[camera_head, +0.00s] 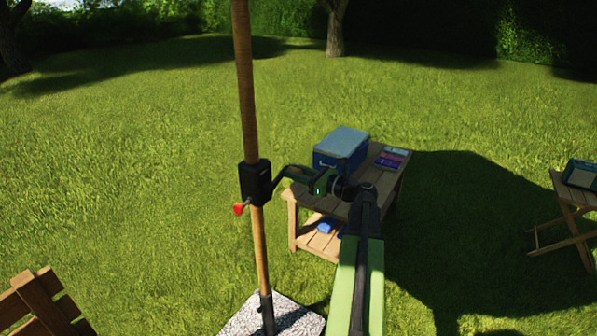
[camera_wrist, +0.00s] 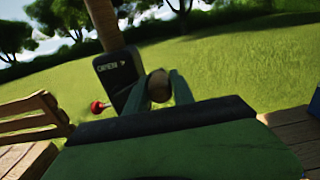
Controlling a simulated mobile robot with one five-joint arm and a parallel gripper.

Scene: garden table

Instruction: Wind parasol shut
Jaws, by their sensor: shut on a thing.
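The parasol's wooden pole (camera_head: 246,95) stands upright left of centre in the head view; its canopy is out of view. A black winding box (camera_head: 254,184) is fixed around the pole, with a red knob (camera_head: 239,209) at its lower left. The dark crank arm (camera_head: 283,172) comes out of the box's right side. My gripper (camera_head: 316,182) is shut on the crank handle, right of the box. In the wrist view, the round brown handle end (camera_wrist: 158,84) sits between my fingers. The box face (camera_wrist: 118,68) there bears pale lettering and an arrow pointing right.
A wooden side table (camera_head: 362,197) stands behind my gripper, with a blue cooler box (camera_head: 342,149) and colourful flat items (camera_head: 392,158) on top. A stone base (camera_head: 290,318) is below. A wooden chair (camera_head: 38,299) is at lower left, a small stand (camera_head: 575,215) at right. Open lawn surrounds them.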

